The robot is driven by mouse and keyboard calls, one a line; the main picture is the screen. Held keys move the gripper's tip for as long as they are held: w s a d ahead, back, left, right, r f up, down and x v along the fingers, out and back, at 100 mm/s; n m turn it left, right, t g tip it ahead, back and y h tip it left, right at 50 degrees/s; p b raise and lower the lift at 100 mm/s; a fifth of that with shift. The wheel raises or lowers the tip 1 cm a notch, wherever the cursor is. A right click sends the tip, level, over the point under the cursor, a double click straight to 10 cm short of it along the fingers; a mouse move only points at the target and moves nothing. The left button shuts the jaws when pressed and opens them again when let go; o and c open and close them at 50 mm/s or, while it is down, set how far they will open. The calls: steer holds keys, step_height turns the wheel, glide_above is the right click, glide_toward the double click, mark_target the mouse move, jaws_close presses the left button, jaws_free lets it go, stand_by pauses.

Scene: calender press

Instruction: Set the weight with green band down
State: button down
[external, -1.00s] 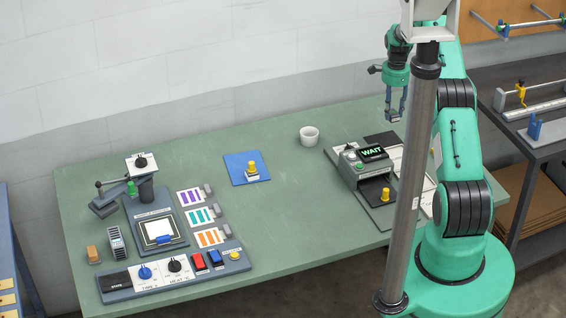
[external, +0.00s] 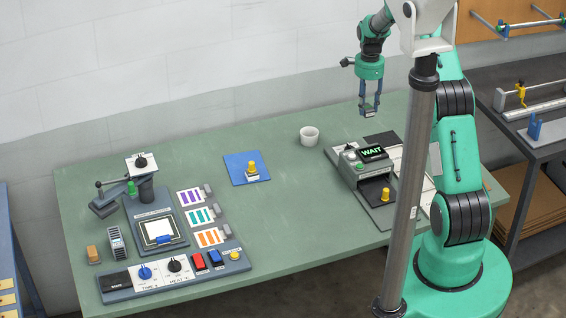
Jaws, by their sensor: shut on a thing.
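My gripper (external: 370,112) hangs high over the back right of the green table, pointing down. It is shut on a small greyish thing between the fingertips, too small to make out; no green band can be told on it. A yellow-topped piece (external: 252,168) stands on a blue mat (external: 237,175) left of my gripper. Another yellow piece (external: 383,194) stands on the black plate of the device with the WAIT display (external: 373,152), below my gripper in the picture. A small green part (external: 132,188) shows at the press on the left.
A white cup (external: 309,136) stands at the back of the table. The press (external: 153,217) and its control panel (external: 175,275) fill the left end, with several coloured swatch cards (external: 199,216) beside them. The table's middle is clear. A grey pole stands in front of my arm.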

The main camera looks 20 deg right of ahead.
steer(key=s+a+r+b, duration=0.1)
steer(key=s+a+b, duration=0.2)
steer(key=s+a, duration=0.6)
steer(key=s+a+b, duration=0.2)
steer(key=s+a, duration=0.3)
steer(key=a, duration=0.7)
steer(key=s+a+f+b, duration=0.25)
steer(key=s+a, duration=0.35)
steer(key=s, duration=0.4)
steer(key=s+a+f+b, duration=0.1)
steer(key=s+a+b, duration=0.3)
steer(key=s, duration=0.6)
steer(key=f, duration=0.3)
steer(key=a+f+p, duration=0.1)
steer(key=f, duration=0.5)
steer(key=shift+a+f, duration=0.1)
steer(key=shift+a, duration=0.05)
steer(key=shift+w, duration=0.15)
steer(key=w+a, duration=0.1)
steer(key=w, duration=0.4)
steer(key=w+a+f, duration=0.1)
steer(key=w+a, duration=0.1)
steer(key=w, duration=0.3)
steer(key=w+a+b, duration=0.1)
steer(key=w+a, duration=0.1)
steer(key=w, duration=0.3)
steer(key=shift+a+f, duration=0.15)
steer(key=shift+f, duration=0.05)
steer(key=shift+f+b, duration=0.4)
steer(key=shift+f, duration=1.4)
